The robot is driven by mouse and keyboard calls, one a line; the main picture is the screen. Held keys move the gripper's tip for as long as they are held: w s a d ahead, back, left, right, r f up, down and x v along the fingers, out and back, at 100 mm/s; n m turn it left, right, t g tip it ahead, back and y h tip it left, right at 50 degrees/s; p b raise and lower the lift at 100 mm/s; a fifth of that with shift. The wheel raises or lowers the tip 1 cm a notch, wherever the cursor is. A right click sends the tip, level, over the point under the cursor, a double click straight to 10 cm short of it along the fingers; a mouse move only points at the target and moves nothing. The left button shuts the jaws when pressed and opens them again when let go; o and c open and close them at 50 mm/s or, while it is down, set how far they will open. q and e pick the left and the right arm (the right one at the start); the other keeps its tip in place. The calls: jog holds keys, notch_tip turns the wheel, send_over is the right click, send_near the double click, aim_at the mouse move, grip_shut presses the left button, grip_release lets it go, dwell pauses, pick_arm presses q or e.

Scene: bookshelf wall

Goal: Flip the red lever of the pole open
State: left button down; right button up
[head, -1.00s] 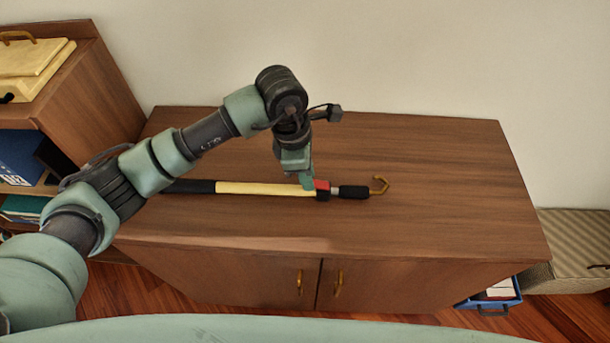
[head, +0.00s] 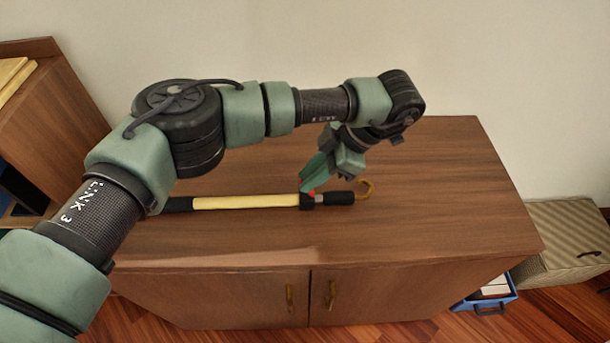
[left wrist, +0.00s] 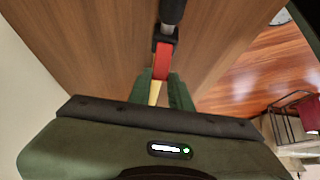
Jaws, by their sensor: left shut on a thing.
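The pole lies on the cabinet top, with a yellow shaft (head: 245,202), a black clamp (head: 306,202), a black end grip (head: 340,198) and a brass hook (head: 367,188). The red lever (head: 312,194) is mostly hidden by my fingers in the head view. In the left wrist view the red lever (left wrist: 163,60) runs from the black clamp (left wrist: 165,36) toward my fingertips. My left gripper (head: 308,186) reaches down from the upper right and is shut on the free end of the lever. How far the lever is raised I cannot tell. My right gripper is not in view.
The wooden cabinet top (head: 440,200) is clear around the pole, with a wall behind. A shelf (head: 60,130) stands at the left. A blue bin (head: 487,300) and a striped box (head: 570,240) stand on the floor at the right.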

pick_arm(q)
jog(key=shift+d+y, duration=0.2)
jog(key=shift+y, duration=0.1)
dwell(0.4)
jog(key=c, duration=1.3)
grip_release()
